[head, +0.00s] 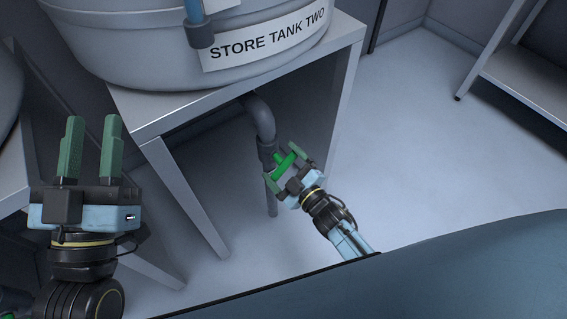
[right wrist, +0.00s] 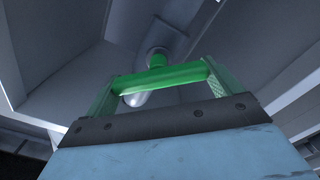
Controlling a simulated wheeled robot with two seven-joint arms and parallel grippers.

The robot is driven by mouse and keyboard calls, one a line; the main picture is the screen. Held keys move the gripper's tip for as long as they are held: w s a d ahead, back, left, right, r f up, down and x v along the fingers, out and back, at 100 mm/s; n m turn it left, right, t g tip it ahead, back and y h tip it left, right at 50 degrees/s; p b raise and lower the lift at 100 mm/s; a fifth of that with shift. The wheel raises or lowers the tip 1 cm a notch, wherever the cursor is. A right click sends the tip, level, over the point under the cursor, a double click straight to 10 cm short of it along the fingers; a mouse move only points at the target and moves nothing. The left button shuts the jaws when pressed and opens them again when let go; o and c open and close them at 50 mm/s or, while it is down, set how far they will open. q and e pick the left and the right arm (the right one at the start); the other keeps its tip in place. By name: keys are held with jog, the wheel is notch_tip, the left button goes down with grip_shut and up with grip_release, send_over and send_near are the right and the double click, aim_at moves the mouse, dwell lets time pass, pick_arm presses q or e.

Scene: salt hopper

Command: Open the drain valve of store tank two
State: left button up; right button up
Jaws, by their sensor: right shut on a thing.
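Store tank two (head: 150,45) is a grey tub with a "STORE TANK TWO" label, standing on a grey stand. A grey drain pipe (head: 262,118) bends down from under it. The green handle of the drain valve (head: 284,160) is on this pipe. My right gripper (head: 291,162) is at the valve, shut on the green handle. In the right wrist view the green handle (right wrist: 160,77) spans between the two fingers, with its green stem and the pipe behind. My left gripper (head: 90,145) is open and empty, raised at the left, away from the valve.
The stand (head: 225,95) has a top edge and legs close around the pipe and my right arm. A shelf unit (head: 515,85) stands at the upper right. Another tank (head: 8,85) shows partly at the left edge. The floor (head: 420,140) at the right is clear.

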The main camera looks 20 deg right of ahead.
jog(key=n, duration=0.3)
jog(key=shift+a+f, duration=0.1)
jog(key=shift+f, duration=0.05)
jog(key=n, duration=0.2)
jog(key=shift+f+n+b, duration=0.1)
jog(key=shift+n+b, duration=0.2)
jog(key=shift+b, duration=0.1)
pick_arm(q)
jog(key=shift+s+a+r+t+h+b, duration=0.2)
jog(key=shift+s+r+t+h+b, duration=0.35)
jog(key=shift+s+r+t, duration=0.4)
pick_arm(e)
jog(key=shift+s+f+n, duration=0.1)
jog(key=shift+n, duration=2.1)
pick_arm(q)
jog(key=shift+w+f+t, duration=0.1)
jog(key=shift+w+t, duration=0.1)
jog(key=shift+t, duration=0.15)
pick_arm(e)
jog(key=o, duration=0.7)
pick_arm(q)
jog(key=shift+f, duration=0.1)
